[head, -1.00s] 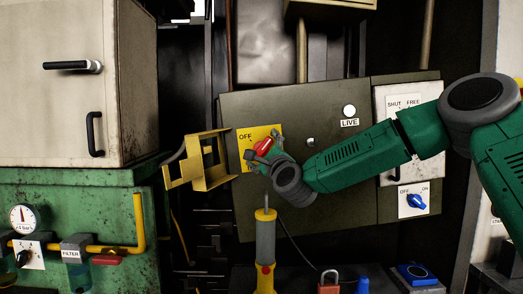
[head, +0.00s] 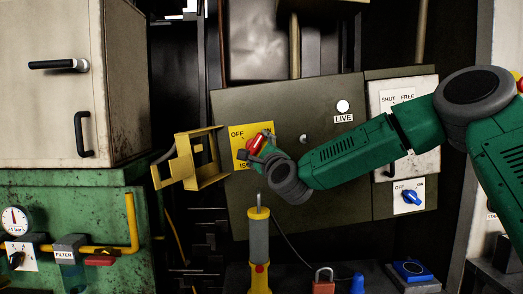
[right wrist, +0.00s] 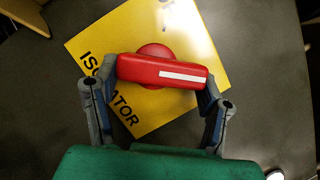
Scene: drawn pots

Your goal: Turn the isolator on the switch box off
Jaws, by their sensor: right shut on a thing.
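The isolator is a red handle (head: 255,144) on a yellow plate (head: 238,158) on the grey-green switch box (head: 232,108). OFF is printed at the plate's upper left; the label at upper right is mostly hidden. My right gripper (head: 253,154) is shut on the red handle. In the right wrist view the fingers (right wrist: 160,88) hold the two ends of the handle (right wrist: 140,68). Its white stripe (right wrist: 184,76) points up and to the right of the plate, away from OFF. My left gripper is not in view.
A yellow hinged cover (head: 205,172) stands open left of the plate. A pale LIVE lamp (head: 343,106) is at upper right. A blue knob (head: 410,197) sits on a neighbouring panel. A yellow-and-grey tool (head: 259,240) stands below my gripper, near a red padlock (head: 323,281).

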